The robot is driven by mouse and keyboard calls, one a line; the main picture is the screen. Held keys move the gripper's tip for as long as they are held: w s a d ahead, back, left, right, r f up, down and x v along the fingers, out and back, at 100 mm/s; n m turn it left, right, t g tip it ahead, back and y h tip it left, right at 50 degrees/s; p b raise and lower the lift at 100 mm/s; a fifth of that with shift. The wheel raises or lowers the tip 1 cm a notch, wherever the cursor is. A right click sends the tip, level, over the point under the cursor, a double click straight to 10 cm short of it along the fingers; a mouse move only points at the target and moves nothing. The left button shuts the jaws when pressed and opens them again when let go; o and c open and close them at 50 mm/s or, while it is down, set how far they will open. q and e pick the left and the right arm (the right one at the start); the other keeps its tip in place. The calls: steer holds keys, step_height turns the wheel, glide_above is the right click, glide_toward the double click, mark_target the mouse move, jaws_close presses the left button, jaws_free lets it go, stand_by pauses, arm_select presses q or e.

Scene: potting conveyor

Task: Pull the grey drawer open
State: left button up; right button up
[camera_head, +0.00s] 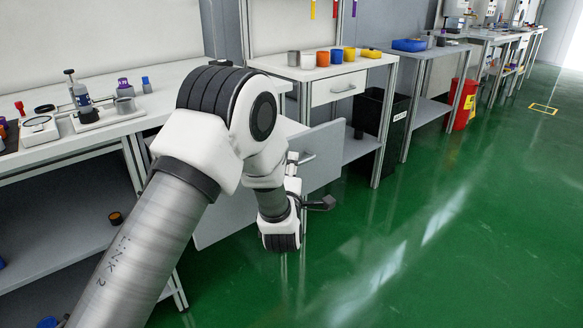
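A grey panel (325,150), which looks like the grey drawer's front, stands below the worktops behind my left arm. A metal bar handle (306,158) shows on its face. My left arm covers much of the panel, so I cannot tell how far it stands out. My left gripper (318,203) is low in front of the panel, just below the handle in the picture. A dark finger part points right. The wrist hides the rest, and I cannot tell whether it touches the handle. My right gripper is not in view.
A white drawer (338,88) with its own handle sits under the worktop bearing coloured cups. A black bin (380,125) and a red-yellow bin (464,104) stand further right. The left bench (60,150) holds small instruments. The green floor (450,230) at right is clear.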

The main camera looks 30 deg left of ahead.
arm_select(q)
steer(key=v, duration=1.2)
steer(key=shift+f, duration=0.15)
